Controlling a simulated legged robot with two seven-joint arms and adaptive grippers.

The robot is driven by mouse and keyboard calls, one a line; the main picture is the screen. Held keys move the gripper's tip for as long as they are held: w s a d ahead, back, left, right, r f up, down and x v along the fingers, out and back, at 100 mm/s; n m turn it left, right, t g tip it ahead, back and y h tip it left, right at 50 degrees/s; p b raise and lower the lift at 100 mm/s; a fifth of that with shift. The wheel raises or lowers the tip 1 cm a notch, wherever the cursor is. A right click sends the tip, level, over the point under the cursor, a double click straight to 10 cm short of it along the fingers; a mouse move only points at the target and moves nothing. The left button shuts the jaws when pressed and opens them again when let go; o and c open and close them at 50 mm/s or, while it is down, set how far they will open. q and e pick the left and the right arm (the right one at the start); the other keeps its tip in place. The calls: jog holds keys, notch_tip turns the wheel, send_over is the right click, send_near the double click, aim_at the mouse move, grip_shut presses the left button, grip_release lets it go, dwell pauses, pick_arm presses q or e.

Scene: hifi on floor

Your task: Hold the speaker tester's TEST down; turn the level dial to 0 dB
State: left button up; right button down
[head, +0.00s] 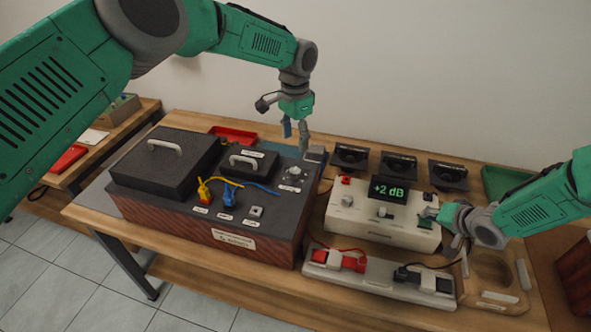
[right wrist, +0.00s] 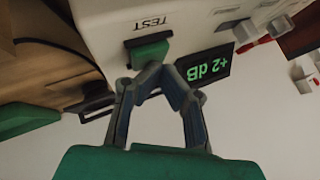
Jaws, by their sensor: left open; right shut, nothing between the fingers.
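The speaker tester (head: 385,229) is a white box on the table, its display (head: 387,189) lit with "+2 dB". The display also shows in the right wrist view (right wrist: 207,70). My right gripper (head: 432,214) is shut and empty, its fingertips against the green TEST button (right wrist: 150,52); how deep the button sits is unclear. A round knob (head: 293,172) is on the dark amplifier's (head: 222,209) top, and another knob (head: 347,201) is on the tester's face; their small labels are unreadable. My left gripper (head: 296,137) is open and empty, pointing down above the amplifier's knob.
Yellow and blue plugs (head: 205,191) with leads stand on the amplifier. A white strip with red and black clamps (head: 340,261) lies before the tester. Several dark speakers (head: 398,165) stand behind it. A green tray (head: 503,183) is at the right, a red tray (head: 233,135) at the back.

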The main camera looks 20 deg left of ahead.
pick_arm(q)
jog(key=m, duration=0.8)
jog(key=shift+r+m, duration=0.35)
jog(key=shift+m, duration=0.05)
